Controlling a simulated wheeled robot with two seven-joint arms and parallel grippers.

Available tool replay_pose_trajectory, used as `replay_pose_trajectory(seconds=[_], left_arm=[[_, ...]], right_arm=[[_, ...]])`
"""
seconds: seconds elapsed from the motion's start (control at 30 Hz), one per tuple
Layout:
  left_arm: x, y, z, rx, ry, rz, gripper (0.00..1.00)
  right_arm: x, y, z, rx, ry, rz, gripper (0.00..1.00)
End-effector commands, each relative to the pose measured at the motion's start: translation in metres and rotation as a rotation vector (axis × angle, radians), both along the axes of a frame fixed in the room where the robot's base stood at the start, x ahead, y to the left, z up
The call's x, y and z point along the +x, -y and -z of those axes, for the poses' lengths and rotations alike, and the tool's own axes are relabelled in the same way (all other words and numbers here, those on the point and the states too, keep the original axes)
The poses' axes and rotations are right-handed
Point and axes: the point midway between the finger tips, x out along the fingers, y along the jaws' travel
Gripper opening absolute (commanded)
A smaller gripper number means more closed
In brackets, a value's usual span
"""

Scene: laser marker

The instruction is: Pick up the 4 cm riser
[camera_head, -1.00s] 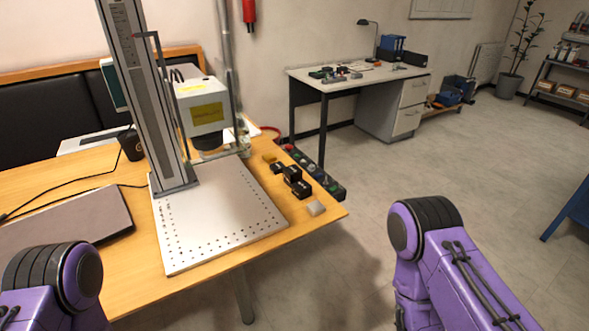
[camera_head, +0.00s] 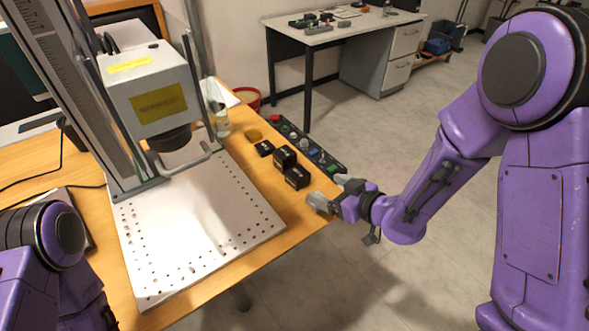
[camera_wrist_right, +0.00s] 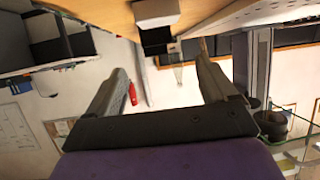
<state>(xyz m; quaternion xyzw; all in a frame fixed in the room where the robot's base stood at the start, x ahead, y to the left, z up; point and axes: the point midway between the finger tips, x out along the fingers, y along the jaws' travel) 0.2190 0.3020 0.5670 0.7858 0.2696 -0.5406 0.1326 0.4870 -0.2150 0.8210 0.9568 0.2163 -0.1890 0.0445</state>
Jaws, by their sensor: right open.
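Several black labelled blocks (camera_head: 285,158) stand on the wooden table right of the machine's plate; these look like the risers. Their labels are too small for me to tell which is 4 cm. The nearest black block (camera_head: 297,177) is just left of my right gripper (camera_head: 332,192), which is open and empty by the table's right corner. In the wrist view, a pale block (camera_wrist_right: 157,13) and a black block (camera_wrist_right: 155,40) lie at the top, beyond the spread fingers (camera_wrist_right: 163,84). In the head view the pale block is hard to separate from a fingertip. My left gripper is out of view.
The laser marker head (camera_head: 152,90) overhangs the perforated plate (camera_head: 205,235). Floor right of the table is clear.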

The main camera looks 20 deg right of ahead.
Motion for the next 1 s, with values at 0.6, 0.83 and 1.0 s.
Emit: replay_pose_trajectory(seconds=[0.6, 0.83, 1.0], left_arm=[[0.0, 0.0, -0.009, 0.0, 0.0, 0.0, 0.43], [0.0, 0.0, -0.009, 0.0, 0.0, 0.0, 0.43], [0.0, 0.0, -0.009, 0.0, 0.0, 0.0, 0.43]], right_arm=[[0.085, -0.035, 0.032, 0.0, -0.003, -0.005, 0.85], [0.087, -0.035, 0.033, 0.001, -0.003, -0.003, 0.85], [0.086, -0.034, 0.033, 0.002, -0.003, -0.002, 0.3]])
